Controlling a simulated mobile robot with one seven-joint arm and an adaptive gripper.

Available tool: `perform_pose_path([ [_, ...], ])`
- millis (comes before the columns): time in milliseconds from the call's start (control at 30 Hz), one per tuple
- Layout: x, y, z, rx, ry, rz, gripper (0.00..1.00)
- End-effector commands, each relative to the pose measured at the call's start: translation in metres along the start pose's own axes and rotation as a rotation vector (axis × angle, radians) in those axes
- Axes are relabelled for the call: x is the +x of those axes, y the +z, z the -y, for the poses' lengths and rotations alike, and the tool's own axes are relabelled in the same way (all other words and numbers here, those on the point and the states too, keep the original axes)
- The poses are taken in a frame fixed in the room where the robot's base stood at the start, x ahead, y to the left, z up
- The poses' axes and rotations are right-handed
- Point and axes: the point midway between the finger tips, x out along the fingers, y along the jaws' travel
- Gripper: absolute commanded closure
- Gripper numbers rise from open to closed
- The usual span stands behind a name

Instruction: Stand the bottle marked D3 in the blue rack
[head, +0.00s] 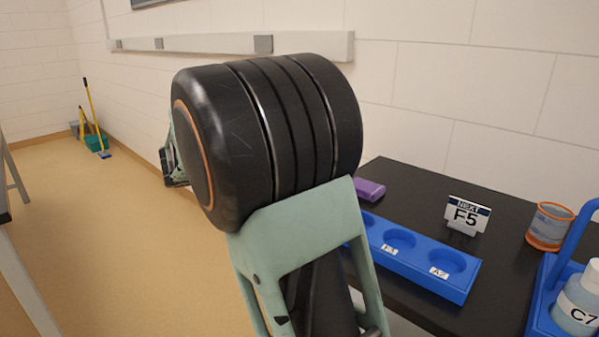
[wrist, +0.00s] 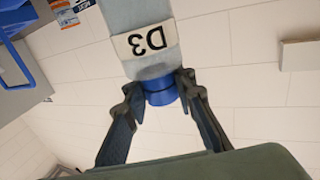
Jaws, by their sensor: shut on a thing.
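The bottle marked D3 (wrist: 146,47) shows in the wrist view, with its label upside down and a blue cap (wrist: 160,91) toward my gripper. My gripper (wrist: 160,84) is shut on it around the cap. In the head view my arm hides the bottle and the fingertips. The blue rack (head: 421,280) lies on the black bench at the right in the head view. Two of its round wells show, with small labels that seem to read D3 and A2; both look empty. My arm covers the rack's left end.
On the black bench (head: 500,262) stand a sign reading NEXT F5 (head: 467,214), a purple block (head: 369,190) and an orange-rimmed cup (head: 549,226). At the right edge a blue carrier (head: 541,309) holds a bottle marked C7 (head: 578,300). Open floor (head: 110,230) lies at left.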

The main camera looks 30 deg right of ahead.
Motion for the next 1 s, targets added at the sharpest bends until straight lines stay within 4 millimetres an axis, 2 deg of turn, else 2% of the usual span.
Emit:
perform_pose_path([
  [33, 0.006, 0.011, 0.006, -0.002, 0.002, -0.002, 1.00],
  [100, 0.011, 0.021, 0.012, -0.001, 0.002, -0.002, 1.00],
  [367, 0.020, 0.035, 0.022, 0.001, 0.001, -0.002, 1.00],
  [633, 0.023, 0.071, 0.026, -0.001, 0.000, -0.001, 1.00],
  [1000, 0.023, 0.074, 0.026, 0.002, 0.000, -0.001, 1.00],
])
